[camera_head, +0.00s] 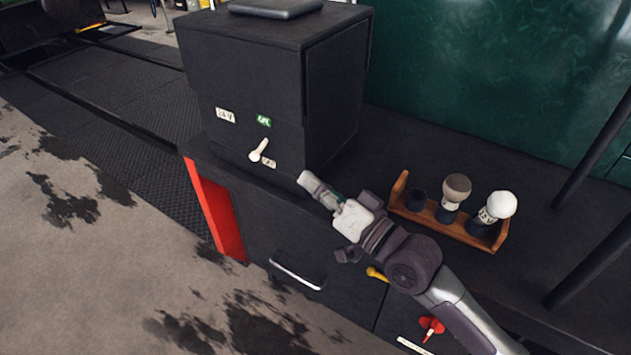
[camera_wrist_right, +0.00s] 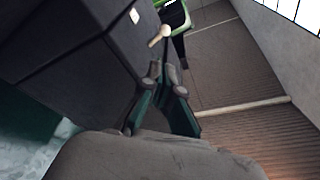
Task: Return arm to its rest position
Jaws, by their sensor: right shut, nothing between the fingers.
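My right arm comes in from the lower right in the head view. Its gripper (camera_head: 305,180) is in front of the dark box's lower right part, to the right of a small white-knobbed lever (camera_head: 258,150). The gripper is shut with nothing in it. In the right wrist view the gripper fingers (camera_wrist_right: 165,95) point toward the same lever (camera_wrist_right: 160,36), which stands beyond them on the box face. A gap shows between fingertips and lever knob in the head view. My left gripper is in neither view.
The dark box (camera_head: 250,75) stands on a dark cabinet with a drawer handle (camera_head: 297,273), a yellow knob (camera_head: 377,274) and a red switch (camera_head: 432,326). A wooden rack (camera_head: 425,215) with bulbs is right of my gripper. The stained floor (camera_head: 110,270) at left is clear.

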